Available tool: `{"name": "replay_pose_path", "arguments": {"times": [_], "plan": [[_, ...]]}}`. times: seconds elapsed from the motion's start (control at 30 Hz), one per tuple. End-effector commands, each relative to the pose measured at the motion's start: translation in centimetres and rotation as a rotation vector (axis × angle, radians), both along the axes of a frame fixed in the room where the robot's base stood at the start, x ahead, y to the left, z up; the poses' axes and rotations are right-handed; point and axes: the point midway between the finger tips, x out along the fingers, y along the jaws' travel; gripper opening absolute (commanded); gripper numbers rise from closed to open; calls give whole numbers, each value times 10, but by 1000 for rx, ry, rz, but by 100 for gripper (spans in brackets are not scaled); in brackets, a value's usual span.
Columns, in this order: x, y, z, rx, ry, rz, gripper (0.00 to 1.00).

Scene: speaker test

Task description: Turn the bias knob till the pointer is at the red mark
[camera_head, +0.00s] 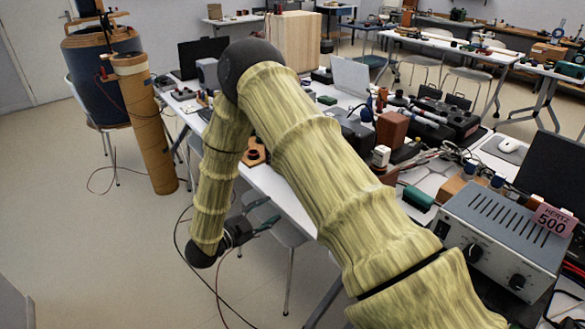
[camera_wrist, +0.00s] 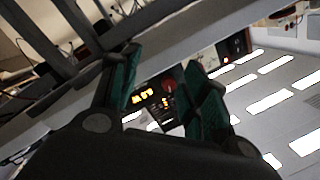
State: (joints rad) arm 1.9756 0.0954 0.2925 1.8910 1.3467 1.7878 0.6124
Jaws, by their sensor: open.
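My gripper (camera_head: 268,215) hangs low beside the table's near edge in the head view, below the tabletop and over the floor. In the wrist view my gripper (camera_wrist: 165,60) has its two green-padded fingers apart, with nothing held between them. Beyond the fingers is a dark instrument panel (camera_wrist: 150,97) with lit yellow digits and a red round part (camera_wrist: 169,86). It is apart from the fingers. I cannot make out a bias knob, its pointer or a red mark in either view.
A grey box (camera_head: 505,232) with dark knobs and a "HERTZ 500" sign stands at the front right. The white table (camera_head: 280,190) is crowded with apparatus. A brown cylinder (camera_head: 145,125) and a large blue drum (camera_head: 95,75) stand at left. Open floor (camera_head: 100,250) lies at lower left.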

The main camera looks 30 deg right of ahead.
Motion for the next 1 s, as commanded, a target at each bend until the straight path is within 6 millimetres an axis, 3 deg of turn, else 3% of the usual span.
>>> {"name": "replay_pose_path", "arguments": {"times": [0.03, 0.1, 0.23, 0.47, 1.0], "plan": [[1, 1, 24, -11, -30, -38, 46], [0, 2, 41, -24, -62, -84, 46], [-1, 4, 59, -40, -96, -136, 46], [-1, -8, 63, -46, -107, -155, 46], [6, -88, 64, -46, -107, -152, 46]]}}
